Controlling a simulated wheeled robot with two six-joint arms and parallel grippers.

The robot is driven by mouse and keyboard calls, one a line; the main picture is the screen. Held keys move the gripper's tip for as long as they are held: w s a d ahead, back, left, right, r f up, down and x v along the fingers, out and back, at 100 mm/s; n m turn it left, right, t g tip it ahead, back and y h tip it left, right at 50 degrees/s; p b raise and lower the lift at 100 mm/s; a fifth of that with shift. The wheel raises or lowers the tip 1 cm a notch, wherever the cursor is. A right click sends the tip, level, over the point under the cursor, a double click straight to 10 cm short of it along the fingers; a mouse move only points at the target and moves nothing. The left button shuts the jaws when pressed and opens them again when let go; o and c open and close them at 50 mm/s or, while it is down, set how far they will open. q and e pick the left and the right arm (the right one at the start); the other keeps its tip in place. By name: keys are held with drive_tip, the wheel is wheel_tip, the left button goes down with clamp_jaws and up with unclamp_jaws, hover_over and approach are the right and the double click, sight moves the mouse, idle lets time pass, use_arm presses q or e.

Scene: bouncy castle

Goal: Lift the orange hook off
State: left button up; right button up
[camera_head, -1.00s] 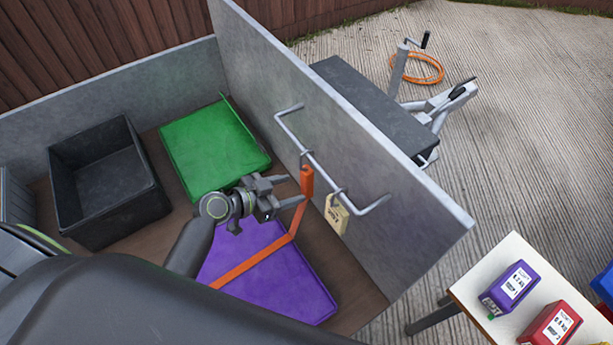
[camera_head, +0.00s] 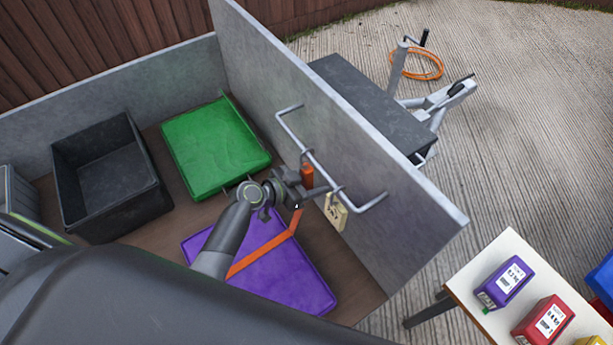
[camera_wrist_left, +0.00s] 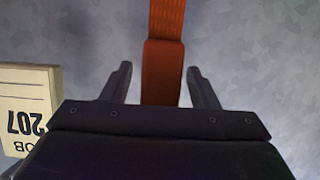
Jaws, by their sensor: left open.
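The orange hook (camera_head: 307,174) hangs at the metal rail (camera_head: 322,171) on the inner face of the grey trailer wall. Its orange strap runs down across the purple tray. My left gripper (camera_head: 310,186) is at the hook in the head view, hiding part of it. In the left wrist view the open fingers (camera_wrist_left: 160,88) stand on either side of the orange hook (camera_wrist_left: 163,70), with a gap on both sides. The hook's top is out of the wrist view. My right gripper is not in view.
A tan tag (camera_head: 336,212) hangs on the rail just right of the hook; it also shows in the left wrist view (camera_wrist_left: 27,100). The purple tray (camera_head: 300,285), green tray (camera_head: 215,150) and black crate (camera_head: 105,170) sit on the trailer floor.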

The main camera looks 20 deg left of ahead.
sight(310, 175)
use_arm(q)
drive_tip(key=shift+c, duration=0.2)
drive_tip(key=c, duration=1)
drive_tip(key=shift+c, duration=0.2)
drive_tip(key=shift+r, duration=0.1)
drive_tip(key=shift+r, duration=0.4)
drive_tip(key=shift+s+a+r, duration=0.1)
drive_tip(key=shift+s+r, duration=0.05)
drive_tip(key=shift+r, duration=0.45)
drive_tip(key=shift+s+a+r, duration=0.1)
drive_tip(key=shift+r, duration=0.5)
drive_tip(key=s+a+b, duration=0.6)
drive_tip(key=s+a, duration=0.4)
drive_tip(key=s, duration=0.3)
drive_tip(key=shift+s+a, duration=0.35)
drive_tip(key=shift+s, duration=0.05)
drive_tip(key=shift+r, duration=0.1)
